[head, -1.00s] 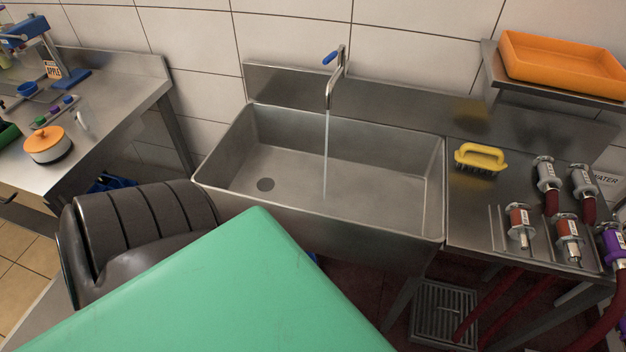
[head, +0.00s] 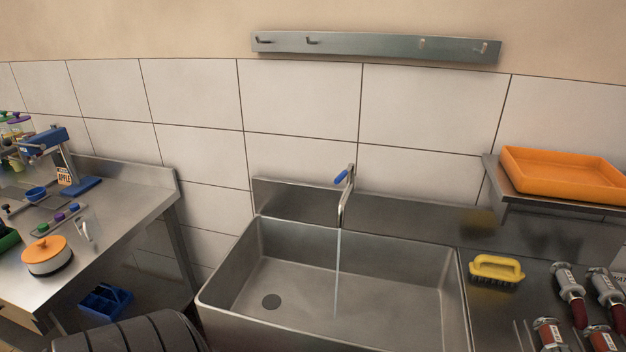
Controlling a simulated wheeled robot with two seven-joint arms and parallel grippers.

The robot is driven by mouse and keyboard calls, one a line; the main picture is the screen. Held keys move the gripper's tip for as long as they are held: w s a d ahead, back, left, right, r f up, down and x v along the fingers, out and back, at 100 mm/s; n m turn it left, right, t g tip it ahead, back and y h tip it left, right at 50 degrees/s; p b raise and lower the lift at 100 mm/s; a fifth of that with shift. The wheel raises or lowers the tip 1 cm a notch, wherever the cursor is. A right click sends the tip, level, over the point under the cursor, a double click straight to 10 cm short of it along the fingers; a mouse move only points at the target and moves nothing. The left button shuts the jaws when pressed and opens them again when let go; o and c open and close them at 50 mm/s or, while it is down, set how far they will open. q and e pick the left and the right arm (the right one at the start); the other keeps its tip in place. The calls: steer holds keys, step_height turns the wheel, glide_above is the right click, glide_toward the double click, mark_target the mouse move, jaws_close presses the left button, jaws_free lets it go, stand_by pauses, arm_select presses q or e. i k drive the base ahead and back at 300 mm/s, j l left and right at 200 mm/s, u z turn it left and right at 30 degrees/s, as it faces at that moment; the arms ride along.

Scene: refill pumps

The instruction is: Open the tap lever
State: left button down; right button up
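The tap lever (head: 341,177) is a small blue handle at the top of the metal tap (head: 346,204), behind the sink. The lever points to the left and slightly down. A thin stream of water (head: 337,270) falls from the spout into the steel sink (head: 236,265). Neither of my grippers is in the head view, so nothing of mine is seen touching the lever.
An orange tray (head: 562,174) sits on a right-hand shelf. The left counter holds an orange-lidded pot (head: 47,254). A hook rail (head: 375,46) is on the wall. The sink basin looks empty.

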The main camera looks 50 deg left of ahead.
mark_target(350, 170)
steer(key=k+j, duration=0.1)
steer(key=j, duration=0.35)
steer(key=k+j, duration=0.1)
steer(key=j, duration=0.35)
steer(key=k+j, duration=0.1)
steer(key=j, duration=0.35)
steer(key=u, duration=0.05)
